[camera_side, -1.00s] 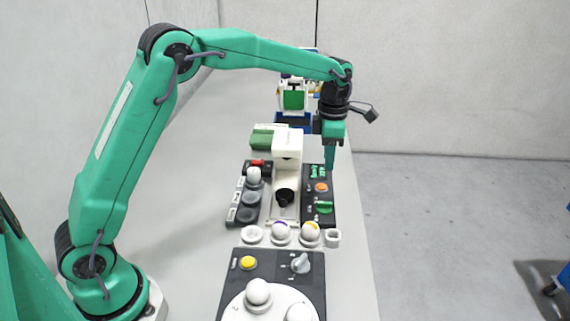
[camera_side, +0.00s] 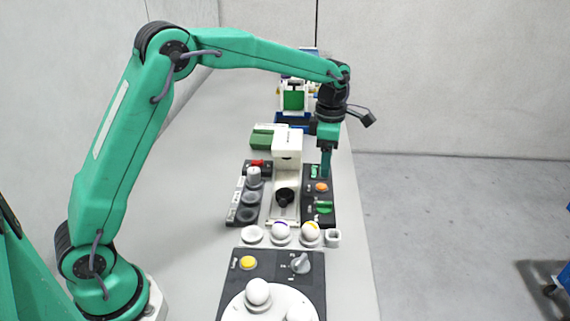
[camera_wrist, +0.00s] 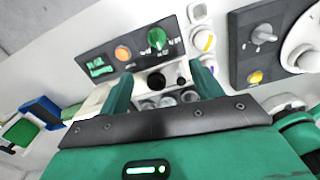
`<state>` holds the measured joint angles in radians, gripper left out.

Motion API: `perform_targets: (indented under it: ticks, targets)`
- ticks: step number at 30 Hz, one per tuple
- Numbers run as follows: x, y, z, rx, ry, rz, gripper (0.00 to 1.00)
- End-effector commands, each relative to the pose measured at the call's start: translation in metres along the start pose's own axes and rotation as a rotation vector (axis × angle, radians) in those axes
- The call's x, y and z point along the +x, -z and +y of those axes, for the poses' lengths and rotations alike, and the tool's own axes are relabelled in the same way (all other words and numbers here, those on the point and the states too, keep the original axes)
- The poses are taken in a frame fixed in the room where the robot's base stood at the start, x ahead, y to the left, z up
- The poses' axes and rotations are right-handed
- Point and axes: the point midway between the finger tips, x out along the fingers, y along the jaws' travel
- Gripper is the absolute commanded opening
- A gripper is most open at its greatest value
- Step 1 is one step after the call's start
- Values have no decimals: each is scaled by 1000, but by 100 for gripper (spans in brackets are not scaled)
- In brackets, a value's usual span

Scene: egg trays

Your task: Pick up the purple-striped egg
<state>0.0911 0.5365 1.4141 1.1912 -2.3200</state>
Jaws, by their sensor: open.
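The purple-striped egg (camera_side: 281,230) is white with a purple mark and sits in the middle cup of a short row in the side view. In the wrist view the purple-striped egg (camera_wrist: 210,61) is partly hidden behind one finger. My gripper (camera_side: 325,173) is in the air over the far part of the dark control panel, beyond the egg and to its right. It is apart from the egg. In the wrist view my gripper (camera_wrist: 161,76) has its two fingers wide apart with nothing held between them.
A yellow-striped egg (camera_side: 311,230) sits right beside the purple one. A white column device (camera_side: 287,150) stands left of my gripper. A white turntable (camera_side: 245,305) with eggs is in front.

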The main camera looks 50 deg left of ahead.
Motion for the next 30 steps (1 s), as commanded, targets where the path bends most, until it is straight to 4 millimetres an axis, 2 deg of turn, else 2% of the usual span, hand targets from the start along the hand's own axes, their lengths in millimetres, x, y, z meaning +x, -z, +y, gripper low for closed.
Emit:
perform_targets:
  ticks: [30]
  targets:
    - [36, 60, -71, 1423, 0, 0, 65]
